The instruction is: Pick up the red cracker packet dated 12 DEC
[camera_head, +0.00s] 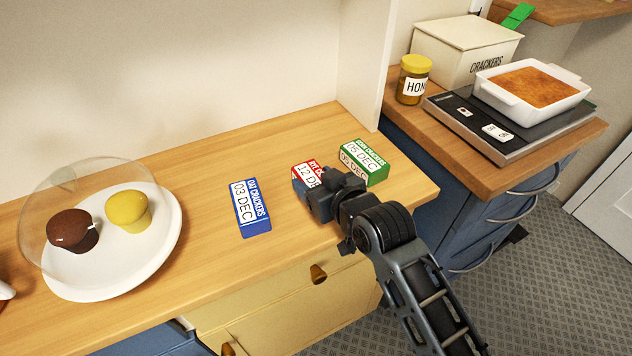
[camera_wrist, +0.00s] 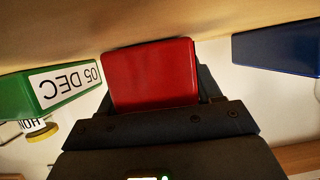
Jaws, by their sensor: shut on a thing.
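The red cracker packet (camera_head: 306,171) reads RYE CRACKERS and "12 D" in the head view, the rest hidden by my gripper (camera_head: 311,191). It sits between the blue and green packets near the right part of the wooden counter. My gripper is shut on the red packet. In the wrist view the red packet (camera_wrist: 152,75) fills the space between the fingers of my gripper (camera_wrist: 155,90). I cannot tell whether the packet touches the counter.
A blue packet dated 03 DEC (camera_head: 250,207) stands left. A green packet dated 05 DEC (camera_head: 364,162) stands close on the right. A white plate (camera_head: 75,287) with two muffins under a clear dome is farther left. A raised counter (camera_head: 562,143) holds a honey jar, box, and dish.

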